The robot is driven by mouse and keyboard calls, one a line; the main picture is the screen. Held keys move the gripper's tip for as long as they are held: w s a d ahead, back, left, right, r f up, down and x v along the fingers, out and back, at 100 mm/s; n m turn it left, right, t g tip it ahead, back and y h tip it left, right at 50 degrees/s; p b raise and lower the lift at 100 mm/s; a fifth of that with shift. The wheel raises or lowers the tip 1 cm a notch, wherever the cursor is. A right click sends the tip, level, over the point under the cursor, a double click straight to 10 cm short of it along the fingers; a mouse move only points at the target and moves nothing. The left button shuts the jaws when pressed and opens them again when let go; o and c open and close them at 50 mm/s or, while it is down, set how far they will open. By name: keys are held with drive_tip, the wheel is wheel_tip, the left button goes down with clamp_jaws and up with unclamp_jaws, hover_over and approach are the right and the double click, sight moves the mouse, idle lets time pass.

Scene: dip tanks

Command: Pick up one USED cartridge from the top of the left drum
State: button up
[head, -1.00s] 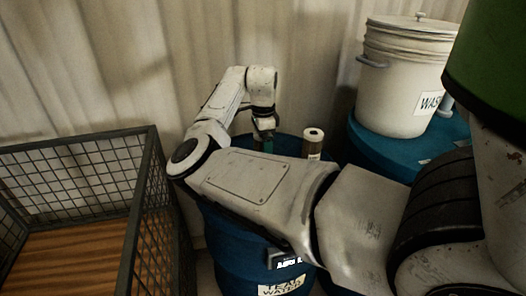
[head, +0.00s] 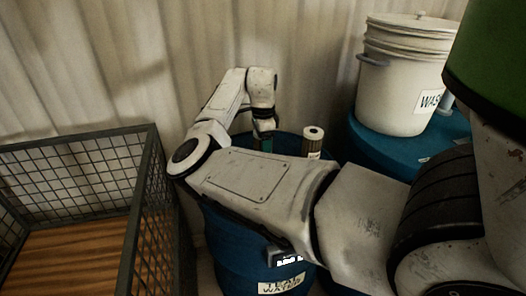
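The left drum (head: 237,262) is blue with a pale label and stands below my arm, which hides much of its top. One cartridge (head: 313,144), a pale cylinder with a dark hole in its top cap and a brownish body, stands upright on the drum's right side. Whether it is marked USED cannot be read. My gripper (head: 264,146) points down over the drum top, left of this cartridge and apart from it. A teal-green patch shows at its fingers. My forearm hides the fingertips, so I cannot tell whether they hold anything.
A wire-mesh crate (head: 146,190) with a wooden floor stands at the left. A second blue drum (head: 440,150) at the right bears a white lidded bucket (head: 398,85) labelled WAS…. A corrugated wall (head: 110,60) closes the back. A green object fills the upper right corner.

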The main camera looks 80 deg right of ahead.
drive_tip(key=shift+c, duration=0.7)
drive_tip(key=shift+r, duration=0.2)
